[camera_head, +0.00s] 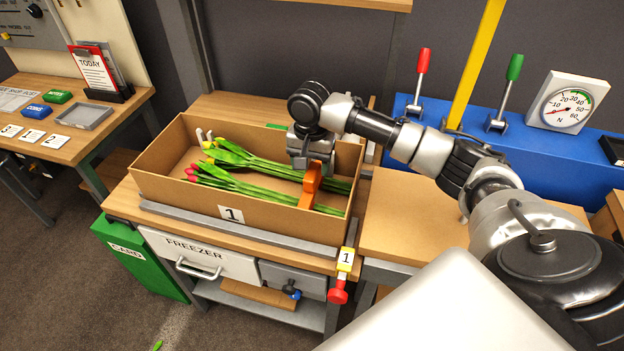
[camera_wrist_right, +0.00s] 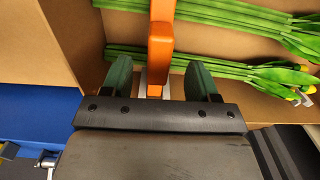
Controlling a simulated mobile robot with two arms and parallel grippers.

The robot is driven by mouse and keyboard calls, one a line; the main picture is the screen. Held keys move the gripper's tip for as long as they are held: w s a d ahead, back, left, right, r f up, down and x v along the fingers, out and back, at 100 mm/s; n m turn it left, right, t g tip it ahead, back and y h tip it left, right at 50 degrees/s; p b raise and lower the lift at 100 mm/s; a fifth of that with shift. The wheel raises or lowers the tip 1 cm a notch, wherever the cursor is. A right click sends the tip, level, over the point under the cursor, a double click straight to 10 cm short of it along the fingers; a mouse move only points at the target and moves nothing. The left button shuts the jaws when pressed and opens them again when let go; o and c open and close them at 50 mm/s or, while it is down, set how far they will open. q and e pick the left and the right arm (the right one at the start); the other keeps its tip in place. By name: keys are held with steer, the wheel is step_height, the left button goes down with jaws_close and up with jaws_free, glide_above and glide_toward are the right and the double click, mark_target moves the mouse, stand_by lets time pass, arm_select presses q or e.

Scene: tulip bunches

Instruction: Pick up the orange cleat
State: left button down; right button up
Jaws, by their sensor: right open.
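The orange cleat (camera_head: 311,184) stands up inside the right part of a cardboard box (camera_head: 228,193) labelled 1, among green tulip stems. In the right wrist view the cleat (camera_wrist_right: 160,50) is a tall orange bar with a pale metal part at its near end. My right gripper (camera_head: 311,166) is over the box at the cleat. In the wrist view its two green fingers (camera_wrist_right: 160,82) are open, one on each side of the cleat's near end, with gaps showing. The cleat's lower part is partly hidden by the box and stems. My left gripper is not in view.
Tulip bunches (camera_head: 226,170) with red and yellow heads lie in the box. The box walls rise around the gripper. A blue panel with levers and a dial gauge (camera_head: 566,101) stands right. Bare tabletop (camera_head: 405,215) lies right of the box. A red knob (camera_head: 338,292) hangs below.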

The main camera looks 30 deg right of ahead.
mark_target(312, 171)
steer(key=shift+f, duration=0.7)
steer(key=f, duration=0.1)
steer(key=f+p, duration=0.1)
steer(key=f, duration=0.2)
steer(key=shift+w+d+f, duration=0.15)
steer(key=shift+d+f, duration=0.1)
steer(key=shift+f, duration=0.05)
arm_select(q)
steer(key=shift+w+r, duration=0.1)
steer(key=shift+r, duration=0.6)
arm_select(e)
steer(key=shift+f, duration=0.3)
steer(key=shift+c, duration=0.4)
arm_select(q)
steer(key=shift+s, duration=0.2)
arm_select(e)
steer(key=c, duration=1)
